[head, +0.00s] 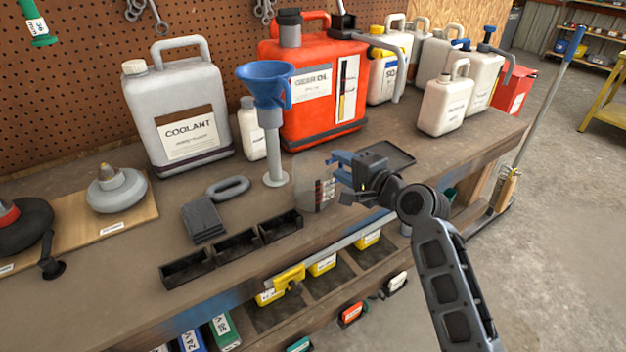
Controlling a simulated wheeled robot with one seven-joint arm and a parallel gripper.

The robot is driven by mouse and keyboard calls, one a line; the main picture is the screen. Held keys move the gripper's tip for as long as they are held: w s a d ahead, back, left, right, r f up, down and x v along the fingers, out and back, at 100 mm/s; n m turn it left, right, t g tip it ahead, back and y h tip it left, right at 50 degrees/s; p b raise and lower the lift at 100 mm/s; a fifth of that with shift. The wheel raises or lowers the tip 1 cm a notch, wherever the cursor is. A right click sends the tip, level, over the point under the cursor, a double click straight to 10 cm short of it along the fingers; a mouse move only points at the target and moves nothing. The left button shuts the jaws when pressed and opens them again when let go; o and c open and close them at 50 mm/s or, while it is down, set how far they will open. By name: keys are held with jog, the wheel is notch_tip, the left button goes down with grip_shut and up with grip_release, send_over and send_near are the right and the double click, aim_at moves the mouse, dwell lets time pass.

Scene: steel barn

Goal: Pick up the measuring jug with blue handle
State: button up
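A clear measuring jug (308,188) with scale marks stands on the workbench (232,212), right of the blue funnel's stand and near the front edge. It is faint and see-through. My gripper (341,167) is at the jug's right side, reaching in from the right. Blue parts show between the jug and the dark gripper body. I cannot tell which of them are the jug's handle and which are fingers, or whether the gripper touches the jug. The gap between the fingers is not clear.
A blue funnel (266,84) on a grey stand is close left of the jug. A red gear oil can (316,115) stands behind. Black bins (238,245) line the front edge. A dark tray (390,154) lies behind my gripper. White jugs (446,106) stand further right.

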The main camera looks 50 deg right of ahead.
jog(key=shift+x, duration=1.85)
jog(key=shift+d, duration=0.15)
jog(key=shift+c, duration=0.5)
grip_shut()
